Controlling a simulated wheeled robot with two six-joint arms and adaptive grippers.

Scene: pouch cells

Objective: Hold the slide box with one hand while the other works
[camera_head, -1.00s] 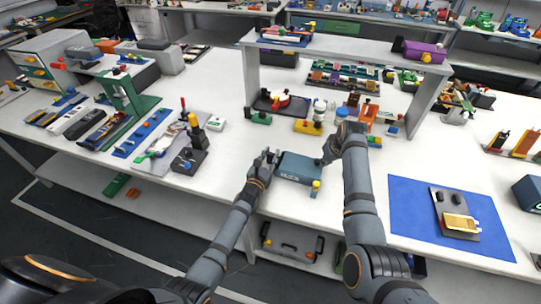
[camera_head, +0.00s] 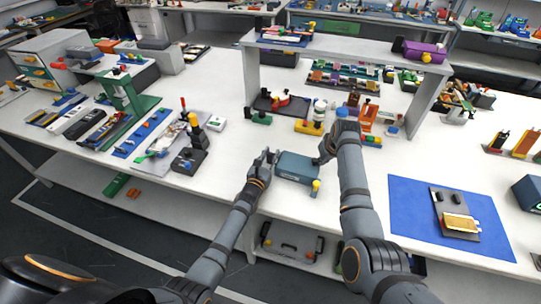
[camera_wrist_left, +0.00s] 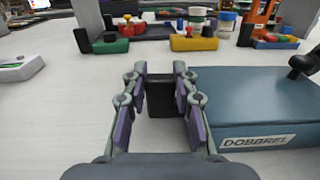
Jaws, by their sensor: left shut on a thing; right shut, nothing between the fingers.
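The slide box (camera_head: 298,167) is a blue-grey box near the table's front edge. In the left wrist view the slide box (camera_wrist_left: 275,105) is at the right, with a label reading "DOBBREL". My left gripper (camera_head: 267,158) is at the box's left end. In the left wrist view, my left gripper (camera_wrist_left: 160,92) is shut on a dark block (camera_wrist_left: 160,98); whether this is part of the box is unclear. My right gripper (camera_head: 326,153) is shut and empty at the box's back right end; its fingertips are mostly hidden by its own wrist.
A yellow-topped piece (camera_head: 316,186) stands at the box's front right corner. A blue mat (camera_head: 408,205) with a dark holder lies to the right. A black block (camera_head: 189,160) is to the left. A yellow block (camera_head: 309,128) and other parts stand behind, under a white shelf (camera_head: 340,47).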

